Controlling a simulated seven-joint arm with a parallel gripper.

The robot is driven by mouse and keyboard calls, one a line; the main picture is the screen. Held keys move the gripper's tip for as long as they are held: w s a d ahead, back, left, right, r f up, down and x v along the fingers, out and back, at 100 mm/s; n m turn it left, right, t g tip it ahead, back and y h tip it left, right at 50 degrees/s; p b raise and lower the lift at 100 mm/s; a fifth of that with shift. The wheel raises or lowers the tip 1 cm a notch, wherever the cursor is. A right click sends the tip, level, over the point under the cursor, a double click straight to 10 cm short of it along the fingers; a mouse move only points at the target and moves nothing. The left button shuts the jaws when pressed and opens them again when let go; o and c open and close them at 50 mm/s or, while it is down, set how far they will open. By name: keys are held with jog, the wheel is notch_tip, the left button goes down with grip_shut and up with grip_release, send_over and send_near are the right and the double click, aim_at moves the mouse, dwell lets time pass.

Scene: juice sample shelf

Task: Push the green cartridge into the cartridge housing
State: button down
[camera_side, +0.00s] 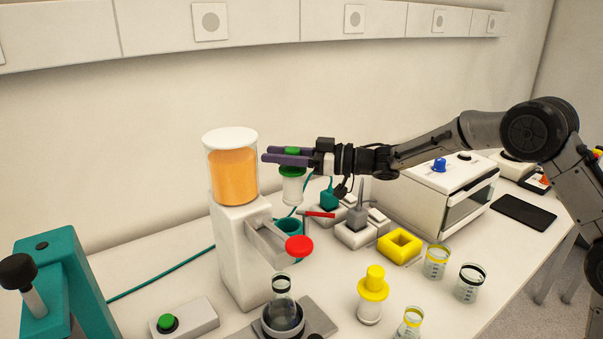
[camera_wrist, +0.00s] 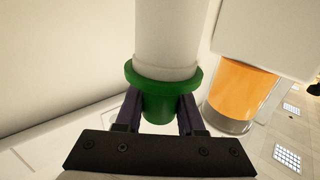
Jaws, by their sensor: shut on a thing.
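The green cartridge (camera_side: 293,187) has a white body, a green collar and a green knob. It hangs upright from my gripper (camera_side: 285,157), body downward, in the side view. My gripper's purple fingers are shut on the green knob. In the wrist view, the fingers (camera_wrist: 160,112) sit on both sides of the knob, and the cartridge's white body (camera_wrist: 167,40) runs off the top edge. An open-topped teal cup (camera_side: 289,227), perhaps the cartridge housing, stands below the cartridge in the side view. The cartridge's bottom appears above it and apart from it; exact alignment is unclear.
The juice dispenser (camera_side: 233,235) with its orange tank stands left of the cartridge, close by. A yellow cartridge (camera_side: 373,293), a yellow square holder (camera_side: 400,246) and several beakers stand to the front right. A white oven-like box (camera_side: 432,198) is behind right.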

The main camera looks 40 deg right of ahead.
jog(key=shift+w+a+f, duration=0.1)
jog(key=shift+a+f, duration=0.1)
jog(key=shift+f, duration=0.7)
jog(key=shift+w+a+f, duration=0.15)
jog(key=shift+f, duration=0.75)
jog(key=shift+w+a+f, duration=0.1)
jog(key=shift+a+f, duration=0.1)
jog(key=shift+f, duration=0.7)
jog(key=shift+f, duration=4.15)
